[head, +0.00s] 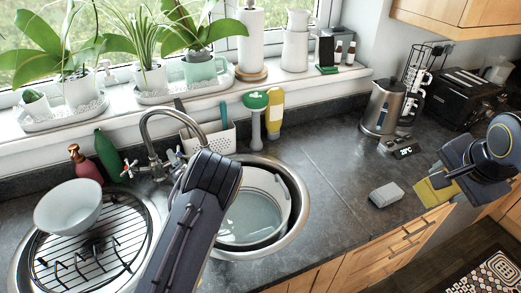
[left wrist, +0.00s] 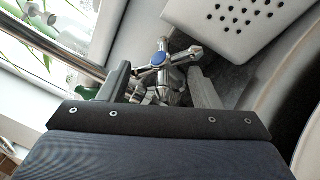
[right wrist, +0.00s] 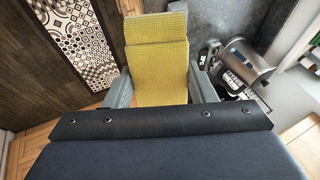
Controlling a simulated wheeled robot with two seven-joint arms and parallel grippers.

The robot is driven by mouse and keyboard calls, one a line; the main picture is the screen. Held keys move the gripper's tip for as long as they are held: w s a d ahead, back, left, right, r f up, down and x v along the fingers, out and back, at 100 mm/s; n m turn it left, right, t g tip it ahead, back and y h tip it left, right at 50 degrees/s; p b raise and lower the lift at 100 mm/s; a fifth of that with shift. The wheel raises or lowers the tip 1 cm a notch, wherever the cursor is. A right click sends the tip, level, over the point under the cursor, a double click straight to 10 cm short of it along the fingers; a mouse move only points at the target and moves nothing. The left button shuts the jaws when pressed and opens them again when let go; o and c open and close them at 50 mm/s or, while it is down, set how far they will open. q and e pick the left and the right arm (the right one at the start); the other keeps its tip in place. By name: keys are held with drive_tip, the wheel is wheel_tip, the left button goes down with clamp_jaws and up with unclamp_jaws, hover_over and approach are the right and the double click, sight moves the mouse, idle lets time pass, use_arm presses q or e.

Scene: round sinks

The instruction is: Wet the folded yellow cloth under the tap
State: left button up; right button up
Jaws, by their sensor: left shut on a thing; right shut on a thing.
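The folded yellow cloth (head: 434,191) is held by my right gripper (head: 450,180) off the counter's front edge, at the right of the head view. In the right wrist view the cloth (right wrist: 157,60) lies flat between the fingers, which are shut on it. The chrome tap (head: 152,150) stands behind the sinks, its spout arching right. My left gripper (head: 185,163) is at the tap; in the left wrist view its fingers are around the blue-capped cross handle (left wrist: 158,58). A white basin (head: 283,190) with water in it sits in the right sink. My left arm hides part of the sinks.
A white bowl (head: 68,206) stands on the wire rack over the left sink. A grey sponge-like block (head: 385,194) lies on the open counter between basin and cloth. The kettle (head: 384,107) and toaster (head: 462,98) stand behind.

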use_arm(q)
drive_tip(key=o, duration=1)
drive_tip(key=b+v, duration=0.2)
drive_tip(key=v, duration=0.8)
drive_tip(key=shift+s+d+f+b, duration=0.1)
drive_tip(key=shift+s+d+b, duration=0.15)
drive_tip(key=shift+b, duration=0.1)
use_arm(e)
wheel_tip(320, 180, down, 3)
drive_tip(key=shift+r, duration=0.15)
use_arm(q)
drive_tip(key=shift+s+d, duration=0.35)
drive_tip(key=shift+s, duration=0.15)
drive_tip(key=shift+s+d, duration=0.1)
